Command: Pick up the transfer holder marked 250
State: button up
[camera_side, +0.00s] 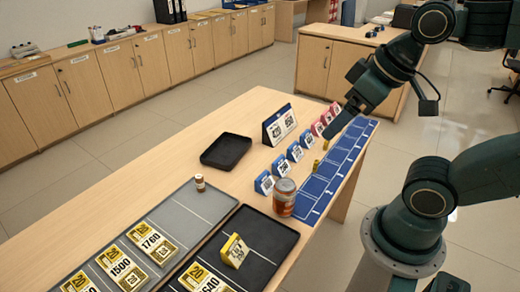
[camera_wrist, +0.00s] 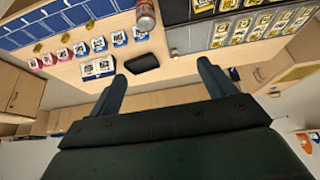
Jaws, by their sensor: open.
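Small blue number holders (camera_side: 279,166) stand in a row along the counter, with small red ones (camera_side: 318,129) at the far end. Both also show in the wrist view, the blue ones (camera_wrist: 99,45) right of the red ones (camera_wrist: 48,60). Their numbers are too small to read surely, so I cannot tell which is marked 250. A larger blue-backed stand with two numbers (camera_side: 279,125) stands behind the row. My gripper (camera_wrist: 162,71) is open and empty in the wrist view, its fingers apart. In the side view it hangs above the row's far end.
An empty black tray (camera_side: 226,151) lies left of the row. A brown jar (camera_side: 284,197) stands at the near end, beside a blue marked strip (camera_side: 335,165). A grey tray (camera_side: 185,212) and a dark tray (camera_side: 270,236) hold yellow number holders. A small bottle (camera_side: 200,183) stands nearby.

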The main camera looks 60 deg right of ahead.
dwell(0.3)
jog(key=n+g, duration=0.1)
jog(key=g, duration=0.4)
send_over(229, 243)
notch_tip(229, 243, down, 21)
jog(key=shift+a+f+g, duration=0.1)
jog(key=shift+f+g, duration=0.15)
jog(key=shift+g, duration=0.05)
jog(key=shift+f, duration=4.3)
jog(key=shift+f, duration=2.6)
